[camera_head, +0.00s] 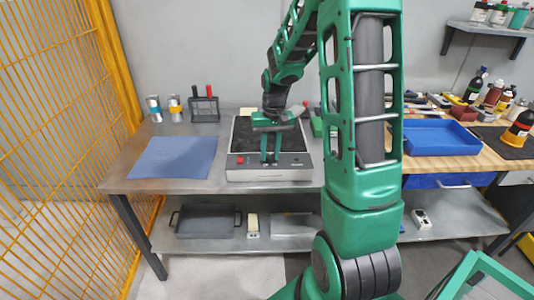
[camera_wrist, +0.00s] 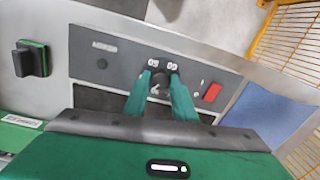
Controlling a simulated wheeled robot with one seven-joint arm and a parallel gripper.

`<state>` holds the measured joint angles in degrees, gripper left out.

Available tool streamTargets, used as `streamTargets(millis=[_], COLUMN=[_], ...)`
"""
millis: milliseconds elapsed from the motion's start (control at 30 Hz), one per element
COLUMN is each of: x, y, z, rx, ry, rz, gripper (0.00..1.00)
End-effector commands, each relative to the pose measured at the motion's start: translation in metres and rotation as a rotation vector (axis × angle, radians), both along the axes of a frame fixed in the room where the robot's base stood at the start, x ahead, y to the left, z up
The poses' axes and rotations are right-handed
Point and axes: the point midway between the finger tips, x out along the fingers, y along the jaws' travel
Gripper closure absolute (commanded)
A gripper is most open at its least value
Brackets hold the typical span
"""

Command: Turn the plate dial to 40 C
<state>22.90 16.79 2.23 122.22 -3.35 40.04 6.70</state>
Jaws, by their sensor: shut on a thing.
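The plate (camera_head: 240,130) is a hot plate with a dark top and a grey front panel, standing on the steel bench. My gripper (camera_head: 270,160) reaches down over its front panel. In the wrist view, my gripper's green fingers (camera_wrist: 161,88) are shut on the small dark dial (camera_wrist: 161,79), one finger on each side. Upside-down numbers, seemingly 50 and 60, show on the panel beside the dial. The fingers hide the other marks, and the dial's pointer setting cannot be read. A red switch (camera_wrist: 212,92) sits on the same panel, to the right of the fingers.
A blue mat (camera_head: 172,157) lies left of the plate. A blue tray (camera_head: 442,138) stands to the right on the wooden top. Small jars and a rack (camera_head: 204,108) stand behind. Yellow fencing (camera_head: 60,120) bounds the left.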

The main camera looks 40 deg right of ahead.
Motion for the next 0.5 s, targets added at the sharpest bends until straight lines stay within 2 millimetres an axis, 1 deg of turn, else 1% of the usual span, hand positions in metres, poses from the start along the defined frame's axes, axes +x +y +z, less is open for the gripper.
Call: streamTargets(millis=[33, 500], x=[0.0006, 0.0012], y=[0.0031, 0.0058], z=[0.0004, 0.0002], rx=[0.003, 0.004], ry=[-0.001, -0.001], rz=[-0.037, -0.469], gripper=[0.98, 0.98])
